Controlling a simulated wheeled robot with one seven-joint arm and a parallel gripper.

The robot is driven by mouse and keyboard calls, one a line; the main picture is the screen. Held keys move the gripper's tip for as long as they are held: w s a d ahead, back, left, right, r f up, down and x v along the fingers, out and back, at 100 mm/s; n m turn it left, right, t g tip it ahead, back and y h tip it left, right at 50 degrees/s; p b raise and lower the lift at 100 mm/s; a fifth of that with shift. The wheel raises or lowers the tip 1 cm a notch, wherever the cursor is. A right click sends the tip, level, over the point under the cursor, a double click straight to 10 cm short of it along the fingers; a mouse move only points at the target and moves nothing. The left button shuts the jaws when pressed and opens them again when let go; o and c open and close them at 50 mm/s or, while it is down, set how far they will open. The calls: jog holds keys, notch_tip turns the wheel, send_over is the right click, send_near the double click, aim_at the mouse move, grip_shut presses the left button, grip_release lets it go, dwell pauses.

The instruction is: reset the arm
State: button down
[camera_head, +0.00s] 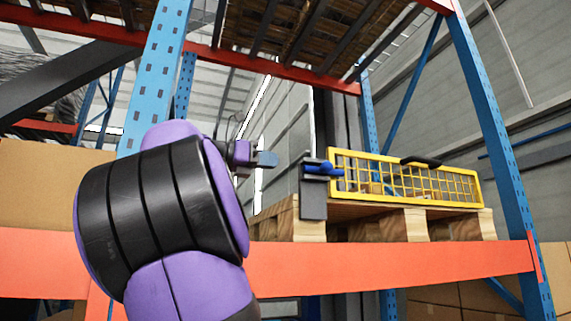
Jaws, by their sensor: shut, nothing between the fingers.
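My arm rises at the left of the head view, with its purple and black links large in the foreground. My gripper (266,159) shows small just past the arm's end, at about the middle of the picture, and points right. Its fingers are shut with nothing between them. It is apart from the grey block with a blue handle (313,190) to its right. Part of the wrist is hidden behind the arm's large link.
A yellow mesh basket (400,196) with a black handle stands on a wooden pallet (400,222) on the rack's orange beam (390,268). Blue uprights (493,130) stand at left and right. Loaded shelving hangs overhead. Cardboard boxes (40,185) are at left.

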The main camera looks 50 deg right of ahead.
jog(key=shift+w+a, duration=0.35)
jog(key=shift+a, duration=0.2)
jog(key=a+f+m+t+y, duration=0.2)
jog(key=a+f+t+y, duration=0.3)
jog(key=f, duration=0.6)
jog(key=a+f+m+t+y, duration=0.1)
jog(key=a+f+t+y, duration=0.3)
jog(key=a+f+t, duration=0.5)
jog(key=a+f+m+t+y, duration=0.2)
jog(key=a+f+t+y, duration=0.15)
jog(key=f, duration=1.05)
jog(key=s+a+f+m+g+y, duration=0.2)
jog(key=s+f+m, duration=0.4)
jog(key=s+f, duration=0.6)
jog(key=shift+s+a+f+m+g+y, duration=0.2)
jog(key=shift+s+a+m+g+y, duration=0.25)
jog(key=shift+s, duration=0.1)
